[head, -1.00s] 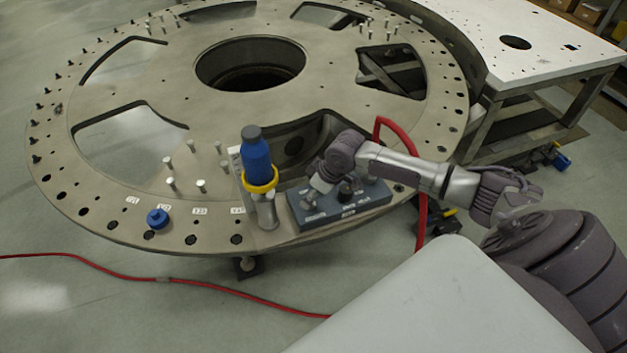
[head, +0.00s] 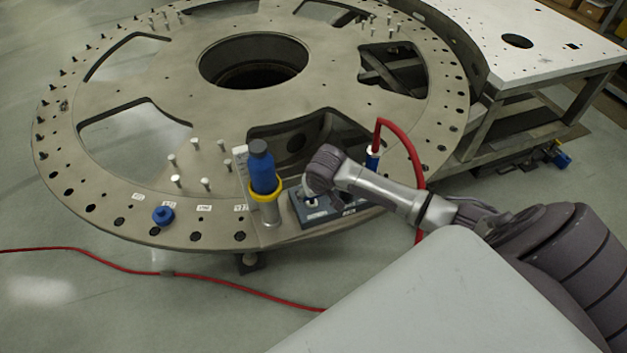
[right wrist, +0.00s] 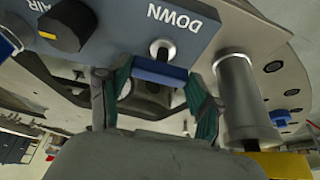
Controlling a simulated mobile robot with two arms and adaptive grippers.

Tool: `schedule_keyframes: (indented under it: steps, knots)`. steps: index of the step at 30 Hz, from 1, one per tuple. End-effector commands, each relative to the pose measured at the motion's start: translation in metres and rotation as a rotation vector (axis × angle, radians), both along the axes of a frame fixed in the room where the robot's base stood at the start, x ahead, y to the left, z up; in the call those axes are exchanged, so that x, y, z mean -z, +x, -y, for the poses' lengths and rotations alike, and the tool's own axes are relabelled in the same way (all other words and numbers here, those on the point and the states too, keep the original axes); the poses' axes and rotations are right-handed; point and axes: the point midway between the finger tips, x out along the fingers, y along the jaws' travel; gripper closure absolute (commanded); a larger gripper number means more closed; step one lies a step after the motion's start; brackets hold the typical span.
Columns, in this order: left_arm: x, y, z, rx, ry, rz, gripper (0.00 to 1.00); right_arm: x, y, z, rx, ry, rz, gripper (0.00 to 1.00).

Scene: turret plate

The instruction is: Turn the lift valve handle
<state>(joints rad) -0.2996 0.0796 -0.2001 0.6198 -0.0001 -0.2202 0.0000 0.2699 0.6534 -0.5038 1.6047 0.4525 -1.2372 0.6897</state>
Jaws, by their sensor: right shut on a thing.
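The grey control panel (head: 350,209) sits on the near rim of the turret plate (head: 215,95). In the right wrist view, the panel (right wrist: 205,20) carries the word DOWN beside a metal stud. The blue lift valve handle (right wrist: 160,71) shows just below that stud, between my green-padded fingers. My right gripper (right wrist: 158,88) is shut on the handle. In the head view my right gripper (head: 312,192) is at the panel's left end and hides most of the handle. My left gripper is not in view.
A blue cylinder (head: 262,172) in a yellow ring stands just left of the panel. A black AIR knob (right wrist: 68,25) with a yellow mark is close to my right gripper. A red hose (head: 405,145) arches behind my forearm. A white-topped table (head: 540,30) stands at the back right.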

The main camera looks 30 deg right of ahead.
Motion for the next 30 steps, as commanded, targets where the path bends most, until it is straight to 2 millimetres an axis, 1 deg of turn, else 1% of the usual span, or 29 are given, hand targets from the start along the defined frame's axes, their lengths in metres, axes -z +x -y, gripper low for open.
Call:
schedule_keyframes:
  steps: [16,17,18,20,21,28,30]
  knots:
    - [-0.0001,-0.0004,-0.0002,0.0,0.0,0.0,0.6,-0.0005,0.0006,0.0,0.025,0.0,0.001,0.7]
    - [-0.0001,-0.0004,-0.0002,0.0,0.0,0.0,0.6,-0.0005,0.0006,0.0,0.024,0.0,0.001,0.31]
    - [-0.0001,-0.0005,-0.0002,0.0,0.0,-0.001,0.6,-0.0004,0.0005,0.0,0.024,0.0,0.001,0.24]
    - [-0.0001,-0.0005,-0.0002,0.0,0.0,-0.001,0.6,-0.0004,0.0005,0.0,0.024,0.0,0.001,0.14]
    - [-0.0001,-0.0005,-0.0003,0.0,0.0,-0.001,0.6,-0.0004,0.0004,0.0,0.023,-0.001,0.001,0.1]
    - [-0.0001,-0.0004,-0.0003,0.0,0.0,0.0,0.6,-0.0002,0.0003,0.0,0.022,-0.001,0.0,0.1]
    - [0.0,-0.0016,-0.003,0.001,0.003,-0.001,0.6,-0.0008,0.0001,-0.0001,0.022,-0.001,0.0,0.1]
